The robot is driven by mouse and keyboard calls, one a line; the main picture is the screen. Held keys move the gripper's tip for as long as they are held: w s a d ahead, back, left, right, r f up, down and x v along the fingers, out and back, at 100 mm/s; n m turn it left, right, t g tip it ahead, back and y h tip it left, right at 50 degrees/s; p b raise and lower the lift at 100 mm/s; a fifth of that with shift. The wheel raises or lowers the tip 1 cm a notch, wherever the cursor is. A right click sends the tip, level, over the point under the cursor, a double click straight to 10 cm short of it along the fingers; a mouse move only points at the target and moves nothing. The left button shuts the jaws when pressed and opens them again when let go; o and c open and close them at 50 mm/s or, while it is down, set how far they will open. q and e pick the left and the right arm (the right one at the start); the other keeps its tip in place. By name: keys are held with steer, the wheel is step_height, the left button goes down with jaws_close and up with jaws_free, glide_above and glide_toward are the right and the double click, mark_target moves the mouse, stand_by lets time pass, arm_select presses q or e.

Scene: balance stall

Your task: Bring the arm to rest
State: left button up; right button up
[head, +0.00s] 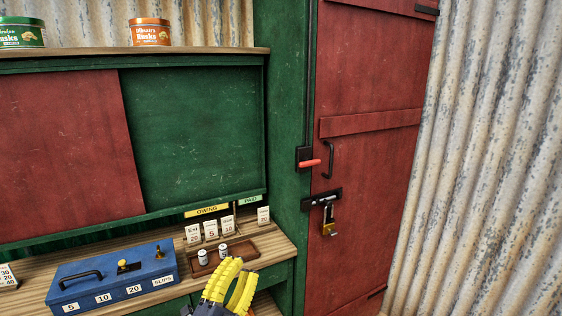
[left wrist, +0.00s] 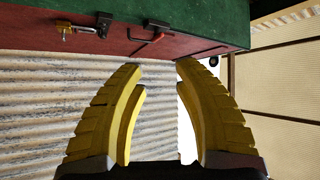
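My left gripper (head: 238,268) shows at the bottom of the head view, yellow-fingered, in front of the wooden counter's right end. In the left wrist view its two yellow fingers (left wrist: 158,66) stand apart with nothing between them. Behind them in that view are corrugated metal and the red door with its bolt and padlock. I cannot tell whether the gripper touches anything; no contact shows. My right gripper is in neither view.
The counter (head: 30,291) bears a blue cash box (head: 120,277), a brown tray (head: 243,254), two small cylinders and several number cards. The red door (head: 365,180) has a red-handled latch (head: 309,163) and a brass padlock (head: 328,228). Two tins stand on the upper shelf (head: 200,51).

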arm_select(q)
steer(key=s+a+f+n+g+y, duration=0.2)
steer(key=s+a+f+n+y, duration=0.15)
steer(key=a+f+y, duration=0.3)
steer(key=s+a+f+n+g+y, duration=0.25)
steer(key=a+f+n+y, duration=0.25)
steer(key=a+f, duration=0.25)
steer(key=s+a+f+n+g+y, duration=0.1)
steer(key=s+a+f+g, duration=0.35)
steer(key=s+f, duration=0.4)
steer(key=s+a+f+n+g+y, duration=0.1)
steer(key=s+a+f+g, duration=0.4)
steer(key=s, duration=0.7)
steer(key=s+d+f+g+h, duration=0.1)
steer(key=d+f, duration=0.1)
steer(key=f, duration=1)
steer(key=s+d+f+g+h, duration=0.1)
steer(key=s+d+f, duration=0.15)
steer(key=f, duration=0.85)
steer(key=s+d+f+g+h, duration=0.1)
steer(key=d+f, duration=0.2)
steer(key=f, duration=0.9)
steer(key=s+f+n+g+h, duration=0.1)
steer(key=s+f+n+g, duration=0.1)
steer(key=s+f, duration=1.6)
steer(key=shift+s+n+h, duration=0.35)
steer(key=shift+s+n, duration=0.4)
steer(key=shift+s, duration=0.4)
steer(key=shift+a, duration=0.1)
